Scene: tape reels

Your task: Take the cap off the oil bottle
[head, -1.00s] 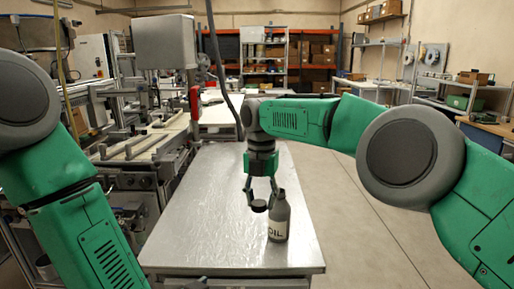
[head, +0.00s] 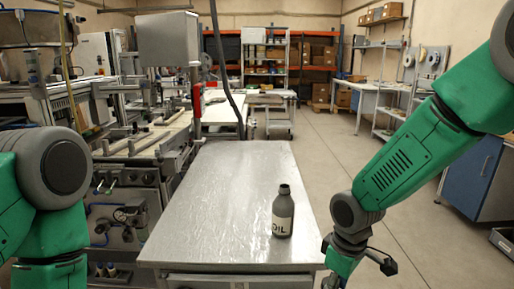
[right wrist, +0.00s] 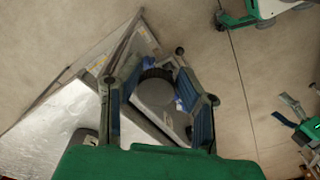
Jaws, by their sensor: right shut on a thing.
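The oil bottle (head: 282,214), dark grey with a pale OIL label, stands upright on the metal table near its right front part. Its neck is bare, with no cap on it. My right gripper (right wrist: 160,92) is shut on the cap (right wrist: 153,93), a grey round piece with a dark ribbed edge between its two fingers. The gripper is off the table's right front corner, apart from the bottle, and partly cut off at the bottom of the head view. My left arm shows at the left of the head view, but its gripper is out of frame.
The metal table (head: 215,215) is otherwise bare. A machine bench with fittings (head: 125,170) stands along its left side. Open floor (head: 325,160) lies to the right, with a blue cabinet (head: 470,180) beyond my right arm.

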